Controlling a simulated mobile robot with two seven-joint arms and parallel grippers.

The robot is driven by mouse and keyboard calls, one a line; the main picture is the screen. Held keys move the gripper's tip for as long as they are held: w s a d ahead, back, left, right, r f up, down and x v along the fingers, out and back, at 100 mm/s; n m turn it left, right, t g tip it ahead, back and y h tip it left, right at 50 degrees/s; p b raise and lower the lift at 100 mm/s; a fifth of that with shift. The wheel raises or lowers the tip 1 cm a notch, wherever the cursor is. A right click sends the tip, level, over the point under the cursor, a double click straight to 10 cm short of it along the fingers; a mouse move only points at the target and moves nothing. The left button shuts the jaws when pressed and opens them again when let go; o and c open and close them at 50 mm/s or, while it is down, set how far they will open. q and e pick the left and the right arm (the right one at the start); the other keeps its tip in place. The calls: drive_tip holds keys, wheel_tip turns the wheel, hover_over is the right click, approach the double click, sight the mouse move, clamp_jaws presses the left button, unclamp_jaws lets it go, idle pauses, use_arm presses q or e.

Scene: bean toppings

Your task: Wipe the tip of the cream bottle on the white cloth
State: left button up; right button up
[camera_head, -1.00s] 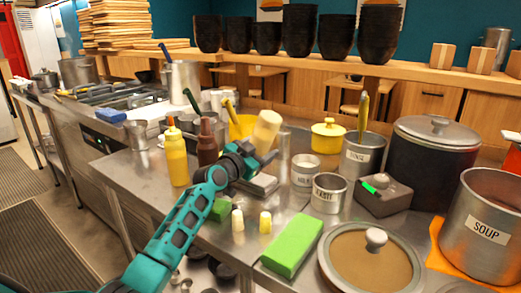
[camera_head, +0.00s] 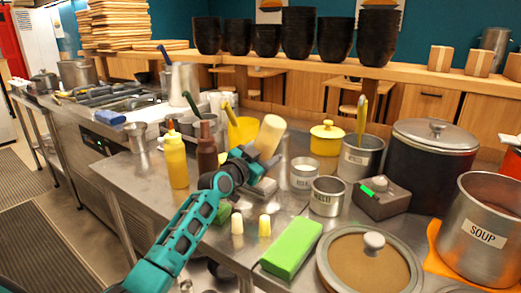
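My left gripper (camera_head: 254,160) is shut on the cream bottle (camera_head: 269,136), a pale beige cylinder. It holds the bottle above the steel counter, tilted with its wide end up and to the right. The bottle's lower end and tip are hidden behind the gripper. I cannot make out a white cloth for certain. A flat greyish piece (camera_head: 266,188) lies on the counter just below the gripper, partly covered by it. My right gripper is not in view.
A yellow bottle (camera_head: 176,160) and a brown bottle (camera_head: 207,148) stand left of the gripper. Metal tins (camera_head: 327,197), a yellow pot (camera_head: 327,138) and a grey box (camera_head: 382,199) stand to the right. Two small pale-yellow pieces (camera_head: 237,223) and a green block (camera_head: 292,249) are in front.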

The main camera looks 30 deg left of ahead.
use_arm(q)
drive_tip(key=shift+s+d+f+p, duration=0.1)
drive_tip(key=shift+s+d+p, duration=0.1)
drive_tip(key=shift+d+p, duration=1.4)
drive_tip(key=shift+d+b, duration=0.3)
wheel_tip(320, 180, up, 6)
drive_tip(key=p, duration=0.5)
drive_tip(key=shift+p, duration=0.3)
drive_tip(key=shift+r, duration=0.2)
